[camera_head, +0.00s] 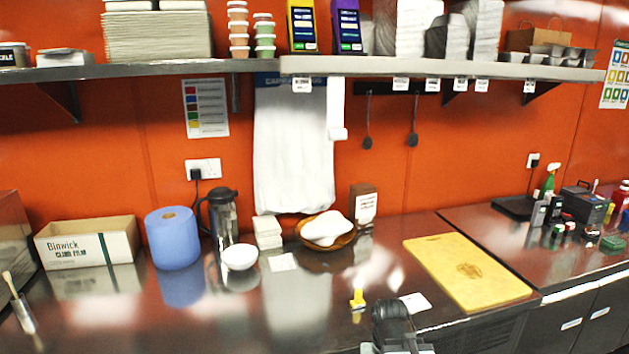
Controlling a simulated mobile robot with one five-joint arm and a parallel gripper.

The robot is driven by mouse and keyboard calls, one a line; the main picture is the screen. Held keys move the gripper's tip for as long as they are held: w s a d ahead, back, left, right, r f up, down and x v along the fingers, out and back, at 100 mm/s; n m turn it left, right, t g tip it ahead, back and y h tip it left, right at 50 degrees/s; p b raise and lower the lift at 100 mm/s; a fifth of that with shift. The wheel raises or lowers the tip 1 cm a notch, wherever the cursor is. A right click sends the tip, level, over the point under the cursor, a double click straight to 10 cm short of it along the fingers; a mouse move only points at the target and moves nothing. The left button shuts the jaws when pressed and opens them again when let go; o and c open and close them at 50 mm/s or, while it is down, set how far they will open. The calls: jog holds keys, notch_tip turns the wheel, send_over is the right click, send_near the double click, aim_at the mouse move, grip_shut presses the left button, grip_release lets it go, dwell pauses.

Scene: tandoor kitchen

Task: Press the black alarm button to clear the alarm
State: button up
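I cannot make out a black alarm button in the head view. My gripper (393,312) shows at the bottom edge, a dark grey shape in front of the steel counter (295,310). It is seen from behind, so its fingertips and whether they are open or shut cannot be told. A small yellow object (357,299) stands on the counter just left of my gripper. A dark box-shaped device (585,204) stands on the right counter, too small to show any button clearly.
A yellow board (466,270) lies right of my gripper. A blue roll (172,238), a dark jug (222,215), a white bowl (240,257) and a wooden bowl (327,243) stand farther back. A loaded shelf (430,68) runs above, with a white towel (292,150) hanging below it.

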grip_shut()
dwell(1.5)
